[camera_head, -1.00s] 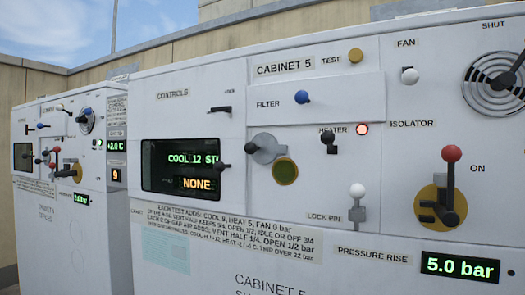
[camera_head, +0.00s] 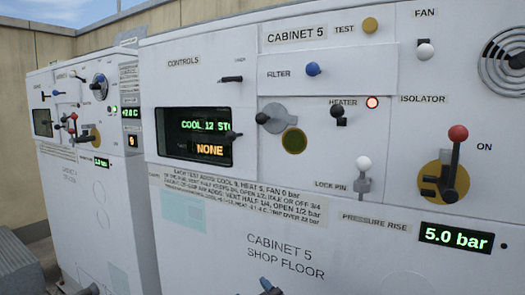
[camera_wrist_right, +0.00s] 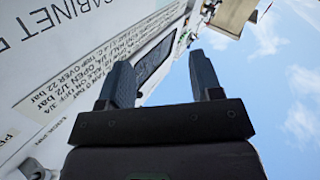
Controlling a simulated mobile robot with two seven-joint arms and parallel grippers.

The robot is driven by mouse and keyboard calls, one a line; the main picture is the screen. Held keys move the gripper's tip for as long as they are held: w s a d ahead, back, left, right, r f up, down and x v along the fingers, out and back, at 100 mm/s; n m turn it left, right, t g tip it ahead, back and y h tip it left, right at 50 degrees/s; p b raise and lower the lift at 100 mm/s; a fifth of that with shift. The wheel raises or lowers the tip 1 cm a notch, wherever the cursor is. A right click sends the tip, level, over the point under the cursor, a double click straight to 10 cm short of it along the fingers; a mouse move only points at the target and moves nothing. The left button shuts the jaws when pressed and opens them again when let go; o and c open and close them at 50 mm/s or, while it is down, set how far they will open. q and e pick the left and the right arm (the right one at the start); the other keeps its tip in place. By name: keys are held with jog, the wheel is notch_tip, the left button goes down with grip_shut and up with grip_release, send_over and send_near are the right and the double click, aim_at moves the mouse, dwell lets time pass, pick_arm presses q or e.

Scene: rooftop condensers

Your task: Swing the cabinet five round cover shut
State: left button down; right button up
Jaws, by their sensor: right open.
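Cabinet 5 (camera_head: 375,240) is a white panel in the head view. Its grey round cover (camera_head: 279,118), with a black knob (camera_head: 262,118) at its left, sits above and left of a round olive-gold port (camera_head: 293,140). The cover overlaps at most the port's upper edge, so most of the port is exposed. My right gripper (camera_wrist_right: 160,80) is open and empty in the right wrist view, with part of the cabinet's lettered face beyond its fingers and sky to the right. My left gripper is in neither view.
Near the cover are a blue filter knob (camera_head: 313,69), a black heater switch (camera_head: 338,112), a white-topped lock pin (camera_head: 363,165) and a red-topped isolator lever (camera_head: 457,135). A display (camera_head: 195,136) is at the left. Another cabinet (camera_head: 85,190) stands farther left.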

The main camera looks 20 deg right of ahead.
aim_at(259, 121)
jog(key=w+a+r+m+t+h+p, duration=0.1)
jog(key=w+r+h, duration=0.2)
jog(key=r, duration=0.9)
jog(key=w+a+r+m+t+h+p, duration=0.2)
jog(key=r+h, duration=0.1)
jog(key=r, duration=0.9)
jog(key=w+a+r+m+t+h+p, duration=0.1)
jog(key=w+r+h, duration=0.2)
jog(key=r, duration=0.9)
jog(key=s+d+f+m+g+h, duration=0.2)
jog(key=d+m+g+h, duration=0.3)
jog(key=m+h, duration=0.35)
jog(key=shift+m+y, duration=0.35)
jog(key=shift+m, duration=0.1)
jog(key=p+x, duration=0.1)
jog(key=x, duration=0.2)
jog(key=p+x, duration=0.1)
jog(key=x, duration=0.2)
jog(key=p+x, duration=0.1)
jog(key=x, duration=0.2)
jog(key=shift+w+a+r, duration=0.15)
jog(key=shift+w+r, duration=0.15)
jog(key=shift+r, duration=0.1)
jog(key=shift+p+x, duration=0.3)
jog(key=shift+x, duration=0.5)
